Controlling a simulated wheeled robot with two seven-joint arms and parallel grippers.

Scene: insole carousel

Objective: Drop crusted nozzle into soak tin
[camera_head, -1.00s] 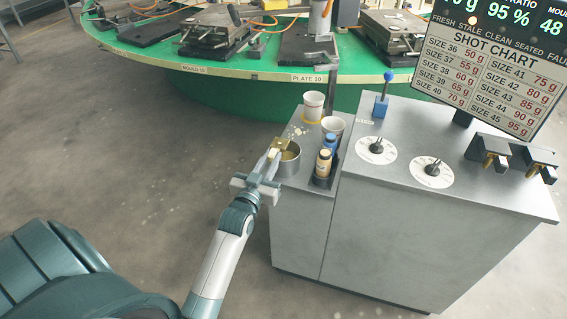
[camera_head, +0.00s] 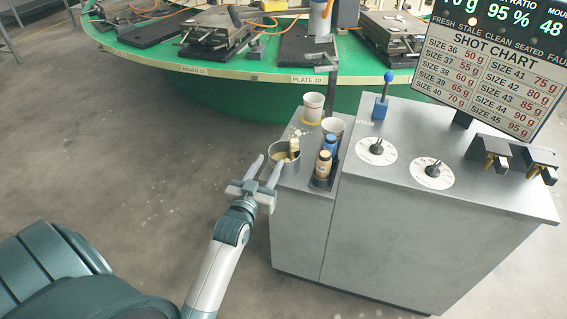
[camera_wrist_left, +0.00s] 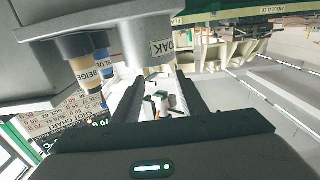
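The crusted nozzle (camera_head: 293,147), a brass-coloured piece, stands tilted in the soak tin (camera_head: 284,167), its upper end at the tin's right rim. The tin is a grey metal cup with pale liquid at the left edge of the cabinet top. My left gripper (camera_head: 268,166) is open and empty, just left of the tin and apart from the nozzle. In the left wrist view the tin (camera_wrist_left: 152,30) shows part of its "SOAK" label, beyond my parted fingers (camera_wrist_left: 157,80); the nozzle is hidden there. My right gripper is not in view.
Blue-capped and beige bottles (camera_head: 324,163) stand in a dark holder right of the tin. Two white cups (camera_head: 313,105) stand behind. Dials (camera_head: 376,151) and a blue-knobbed lever (camera_head: 382,100) sit farther right. The green carousel (camera_head: 230,75) lies behind; the floor at left is clear.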

